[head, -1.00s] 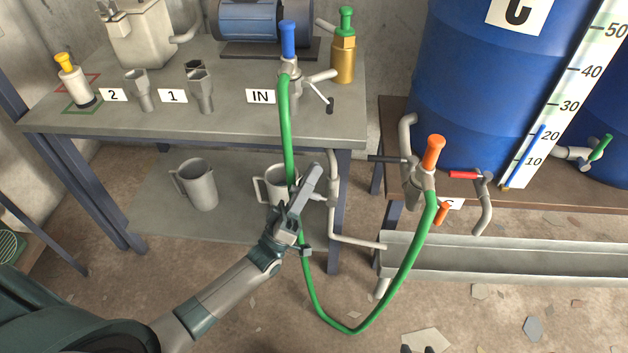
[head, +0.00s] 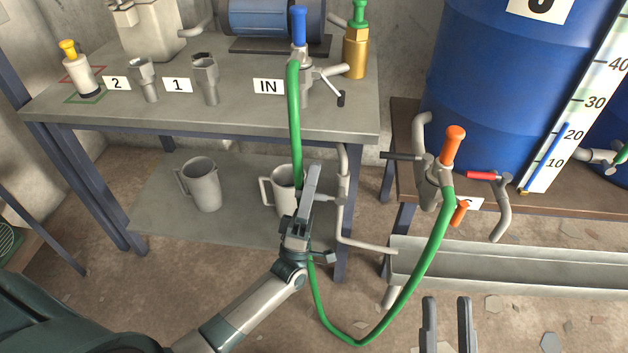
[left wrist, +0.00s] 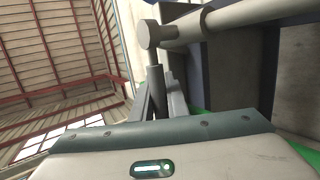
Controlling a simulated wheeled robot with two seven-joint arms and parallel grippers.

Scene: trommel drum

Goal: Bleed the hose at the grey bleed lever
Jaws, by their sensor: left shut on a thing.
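The green hose (head: 294,120) runs from the blue-handled fitting (head: 299,50) at the IN label, hangs in a loop, and rises to the orange-handled fitting (head: 440,175) by the drum. My left gripper (head: 312,178) is beside the grey pipe at the bench's right leg, in front of part of the hose. In the left wrist view its fingers (left wrist: 158,98) are shut on the short grey bleed lever (left wrist: 155,72) under the pipe's round end. The lever is hidden in the head view. My right gripper (head: 447,320) is open and empty at the bottom edge.
A grey trough (head: 510,265) lies right of the pipe. Two grey jugs (head: 203,185) stand on the lower shelf, one close behind my left gripper. A red-tipped lever (head: 483,175) and a blue drum (head: 480,80) are at the right. The floor in front is clear apart from flakes.

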